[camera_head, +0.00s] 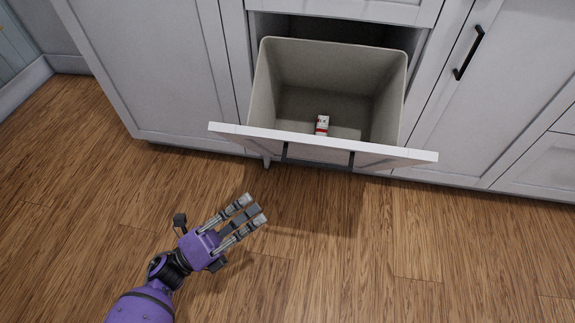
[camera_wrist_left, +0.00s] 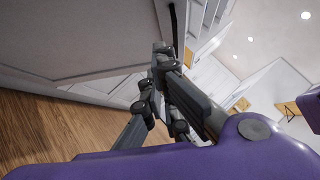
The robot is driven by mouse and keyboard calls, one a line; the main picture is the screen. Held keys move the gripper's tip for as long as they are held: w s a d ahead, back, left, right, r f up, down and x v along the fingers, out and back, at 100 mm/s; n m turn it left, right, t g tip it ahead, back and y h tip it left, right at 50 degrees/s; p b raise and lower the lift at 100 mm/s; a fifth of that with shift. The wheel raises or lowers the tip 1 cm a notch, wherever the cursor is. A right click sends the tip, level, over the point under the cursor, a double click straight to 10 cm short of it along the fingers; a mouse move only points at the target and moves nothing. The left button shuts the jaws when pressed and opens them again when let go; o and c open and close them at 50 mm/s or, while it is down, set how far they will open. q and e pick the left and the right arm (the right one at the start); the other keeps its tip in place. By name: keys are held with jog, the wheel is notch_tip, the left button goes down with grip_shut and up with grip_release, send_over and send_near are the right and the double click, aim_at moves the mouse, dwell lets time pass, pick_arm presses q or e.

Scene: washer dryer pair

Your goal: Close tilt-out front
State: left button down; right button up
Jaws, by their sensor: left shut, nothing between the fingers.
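The white tilt-out front (camera_head: 395,157) is tipped outward from the cabinet, with its top edge toward me and a dark bar handle (camera_head: 318,159) on its outer face. A beige bin (camera_head: 335,65) sits open behind it. My left gripper (camera_head: 254,208) is shut and empty, in front of the front's left part and apart from it in the head view. In the left wrist view the gripper's fingers (camera_wrist_left: 160,85) are beside a large grey panel (camera_wrist_left: 85,40), which looks like the front's outer face. My right gripper is in neither view.
Closed white cabinet doors flank the opening, the left one (camera_head: 150,70) plain and the right one with a black handle (camera_head: 468,53). The wooden floor (camera_head: 400,260) is clear.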

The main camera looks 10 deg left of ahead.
pick_arm(q)
jog(key=w+a+r+b+x, duration=0.1)
jog(key=x, duration=1.2)
jog(key=shift+a+r+m, duration=0.2)
jog(key=shift+a+m, duration=0.1)
jog(key=shift+a, duration=0.1)
jog(key=shift+w, duration=0.15)
